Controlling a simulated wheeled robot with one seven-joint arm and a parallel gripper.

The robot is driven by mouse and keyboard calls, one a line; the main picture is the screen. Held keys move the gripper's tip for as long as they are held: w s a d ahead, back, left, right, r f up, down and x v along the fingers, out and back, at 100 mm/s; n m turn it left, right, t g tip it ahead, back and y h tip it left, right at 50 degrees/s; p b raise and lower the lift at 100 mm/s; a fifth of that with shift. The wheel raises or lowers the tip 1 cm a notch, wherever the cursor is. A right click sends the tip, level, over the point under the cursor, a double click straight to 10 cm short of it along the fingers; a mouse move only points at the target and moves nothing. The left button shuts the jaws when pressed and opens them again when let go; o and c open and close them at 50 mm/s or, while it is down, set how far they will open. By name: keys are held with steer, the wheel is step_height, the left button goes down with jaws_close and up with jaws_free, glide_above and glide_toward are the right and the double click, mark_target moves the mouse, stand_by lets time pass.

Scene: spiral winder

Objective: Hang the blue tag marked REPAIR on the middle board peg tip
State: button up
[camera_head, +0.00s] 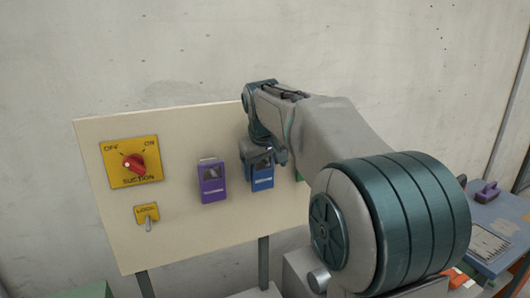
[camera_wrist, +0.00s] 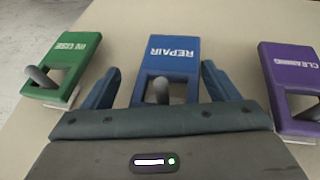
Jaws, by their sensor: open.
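The blue tag (camera_wrist: 172,58) marked REPAIR is on the board in the middle of the wrist view, with a grey peg (camera_wrist: 161,90) showing in its square opening. In the head view the blue tag (camera_head: 263,182) hangs on the board, its upper part partly covered by my gripper. My gripper (camera_wrist: 160,86) is open, with one finger on each side of the blue tag's opening end. A small gap shows between each finger and the tag, so it is not gripped. In the head view my gripper (camera_head: 264,156) is in front of the board at the tag's top.
A green tag (camera_wrist: 67,58) is on a peg left in the wrist view; a purple tag (camera_wrist: 290,68) is on the right, close to my finger. The board (camera_head: 180,235) also holds the yellow suction panel (camera_head: 115,153) and a small yellow switch (camera_head: 147,213). A blue table (camera_head: 500,215) stands right.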

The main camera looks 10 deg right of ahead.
steer(key=v, duration=1.3)
steer(key=s+d+f+m+g+y, duration=0.1)
steer(key=s+f+m, duration=0.1)
steer(key=s+f, duration=2.2)
step_height(320, 180, down, 3)
steer(key=shift+s+f+m, duration=0.1)
steer(key=shift+s+m, duration=0.2)
steer(key=shift+m, duration=0.1)
